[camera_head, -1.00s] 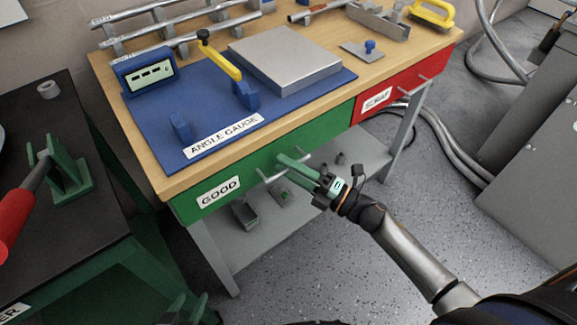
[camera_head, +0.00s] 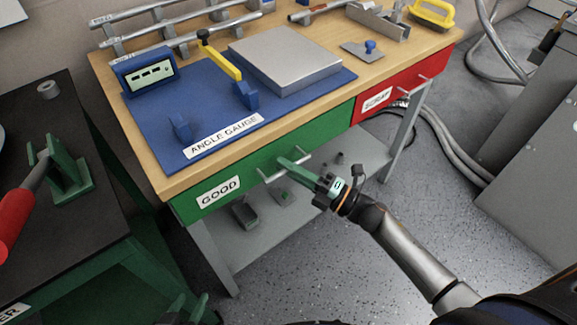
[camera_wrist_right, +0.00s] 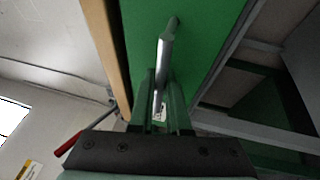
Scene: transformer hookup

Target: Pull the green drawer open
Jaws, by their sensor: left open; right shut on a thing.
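The green drawer (camera_head: 236,180) with its GOOD label is in the bench front, and its face looks flush with the bench. Its silver bar handle (camera_head: 268,178) stands out from the face. My right gripper (camera_head: 285,163) is shut on the middle of this handle. In the right wrist view the handle (camera_wrist_right: 163,58) runs between the two green fingers, in front of the green drawer face (camera_wrist_right: 205,40). My left gripper (camera_head: 190,305) shows only its green fingertips at the bottom edge; it is open, low and away from the drawer.
A red drawer (camera_head: 395,90) labelled SCRAP is to the right. The bench top holds a blue ANGLE GAUGE mat (camera_head: 165,130) and a grey plate (camera_head: 285,55). A lower shelf (camera_head: 255,240) holds small parts. A dark table (camera_head: 85,225) stands at the left. The floor in front is clear.

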